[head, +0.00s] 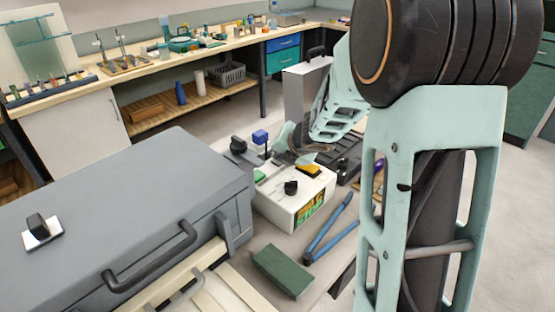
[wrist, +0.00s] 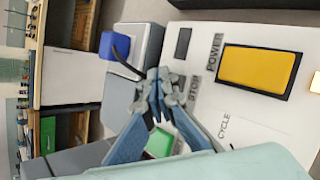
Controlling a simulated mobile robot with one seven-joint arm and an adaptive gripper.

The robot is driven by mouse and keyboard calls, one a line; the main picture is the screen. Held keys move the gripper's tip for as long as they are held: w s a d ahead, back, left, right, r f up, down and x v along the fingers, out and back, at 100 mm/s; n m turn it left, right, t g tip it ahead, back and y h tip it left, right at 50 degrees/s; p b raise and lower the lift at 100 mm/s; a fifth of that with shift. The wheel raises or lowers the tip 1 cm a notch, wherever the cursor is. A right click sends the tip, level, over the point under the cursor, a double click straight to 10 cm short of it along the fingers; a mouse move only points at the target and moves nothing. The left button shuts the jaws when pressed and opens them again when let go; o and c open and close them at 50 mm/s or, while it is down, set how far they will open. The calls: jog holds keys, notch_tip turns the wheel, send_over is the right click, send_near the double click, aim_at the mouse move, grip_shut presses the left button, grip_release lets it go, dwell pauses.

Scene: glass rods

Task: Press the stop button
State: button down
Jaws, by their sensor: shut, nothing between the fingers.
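A white control box (head: 295,200) stands on the table in the head view, with a yellow panel (head: 308,170) and a black knob (head: 291,187) on top. In the wrist view its white face (wrist: 215,30) carries the words POWER, STOP and CYCLE beside the yellow panel (wrist: 258,68). The STOP label (wrist: 195,88) is just right of my gripper (wrist: 160,88). My gripper is shut and empty over the box's edge. A green part (wrist: 160,143) shows beneath the fingers. The stop button itself is not clearly visible; the fingers cover the area beside its label.
A blue block (head: 260,135) stands by the box's far left side. A large grey case (head: 120,210) fills the left. Blue-handled pliers (head: 328,230) and a dark green block (head: 283,271) lie in front. A grey case (head: 305,90) stands behind.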

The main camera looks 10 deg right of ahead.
jog(key=shift+r+p, duration=0.6)
jog(key=shift+r, duration=0.15)
notch_tip(320, 180, up, 5)
jog(key=p, duration=0.5)
jog(key=shift+r, duration=0.1)
dwell(0.4)
